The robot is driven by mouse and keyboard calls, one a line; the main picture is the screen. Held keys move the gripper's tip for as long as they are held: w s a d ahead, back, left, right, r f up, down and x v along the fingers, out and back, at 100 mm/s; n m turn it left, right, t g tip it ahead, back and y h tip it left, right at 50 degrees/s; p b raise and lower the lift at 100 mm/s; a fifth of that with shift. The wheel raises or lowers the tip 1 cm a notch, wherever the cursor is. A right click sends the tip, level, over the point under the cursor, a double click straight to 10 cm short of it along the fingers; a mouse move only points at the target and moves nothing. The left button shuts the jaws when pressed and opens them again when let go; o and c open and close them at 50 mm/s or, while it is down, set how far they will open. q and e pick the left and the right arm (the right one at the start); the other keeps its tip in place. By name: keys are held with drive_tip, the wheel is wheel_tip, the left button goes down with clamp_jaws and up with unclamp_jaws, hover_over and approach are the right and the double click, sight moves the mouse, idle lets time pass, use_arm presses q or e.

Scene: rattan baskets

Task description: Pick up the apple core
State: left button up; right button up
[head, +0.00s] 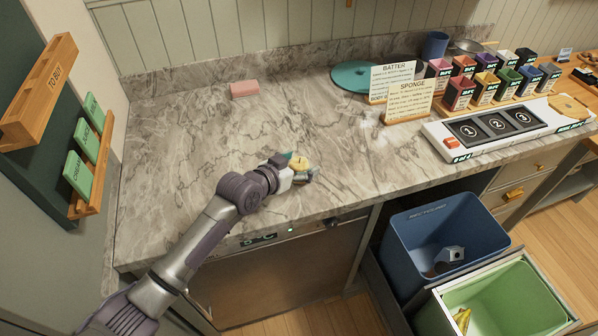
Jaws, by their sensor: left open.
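My left gripper (302,172) is low over the marble counter near its front edge, its arm coming in from the lower left. It is open. A small pale yellow thing (299,162), which looks like the apple core, shows right at the fingers. The gripper covers part of it, and I cannot tell whether the fingers touch it. My right gripper is not in view.
A pink block (244,89) lies at the back left of the counter. Recipe cards (408,99), a teal disc (352,76) and several small boxes stand right. Below, a blue bin (400,246) and a green bin (538,290) are pulled out. The counter's left is clear.

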use_arm(q)
drive_tip(key=c, duration=1.2)
